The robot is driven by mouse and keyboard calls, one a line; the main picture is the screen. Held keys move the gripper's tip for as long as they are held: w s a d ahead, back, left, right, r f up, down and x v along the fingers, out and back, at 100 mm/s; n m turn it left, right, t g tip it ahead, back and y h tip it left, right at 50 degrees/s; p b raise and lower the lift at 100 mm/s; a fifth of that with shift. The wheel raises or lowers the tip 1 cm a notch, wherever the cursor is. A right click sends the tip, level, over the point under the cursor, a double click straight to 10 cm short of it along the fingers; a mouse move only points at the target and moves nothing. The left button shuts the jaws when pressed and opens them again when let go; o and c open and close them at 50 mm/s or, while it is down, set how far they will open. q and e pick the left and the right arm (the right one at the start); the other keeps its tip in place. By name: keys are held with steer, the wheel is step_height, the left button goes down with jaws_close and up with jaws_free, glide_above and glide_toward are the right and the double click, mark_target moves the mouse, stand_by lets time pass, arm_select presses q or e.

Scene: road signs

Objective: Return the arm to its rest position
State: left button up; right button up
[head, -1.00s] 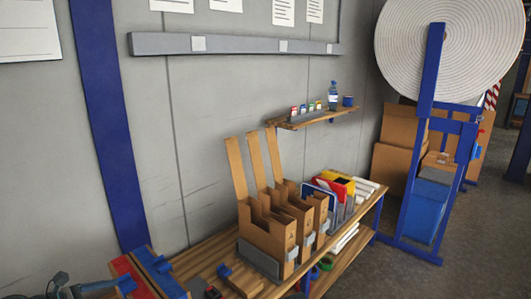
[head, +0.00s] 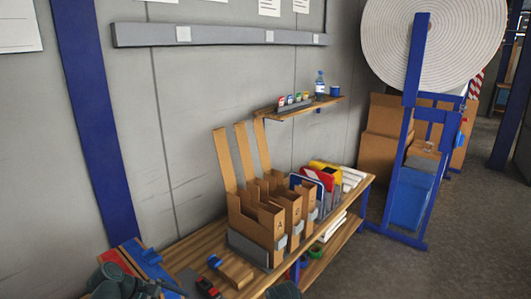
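My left arm comes in at the lower left corner. A dark rounded shape at the bottom edge, in front of the bench, may be part of my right arm. My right gripper does not show.
A wooden bench (head: 205,246) carries cardboard holders (head: 262,222), colourful signs (head: 318,180) and a small brown block (head: 236,271). A wall shelf (head: 292,108) holds a bottle (head: 320,84). A blue stand (head: 413,120) with a big white roll is at right. The floor at lower right is clear.

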arm_select(q)
steer(key=s+d+f+m+g+y, duration=0.1)
steer(key=s+d+m+y, duration=0.3)
steer(key=d+m, duration=0.5)
steer(key=s+d+f+m+g+y, duration=0.2)
steer(key=s+d+f+m+y, duration=0.2)
steer(key=d+m, duration=0.5)
steer(key=shift+s+d+f+m+y, duration=0.2)
steer(key=shift+s+m+y, duration=0.4)
steer(key=shift+m, duration=0.5)
steer(key=shift+s, duration=0.1)
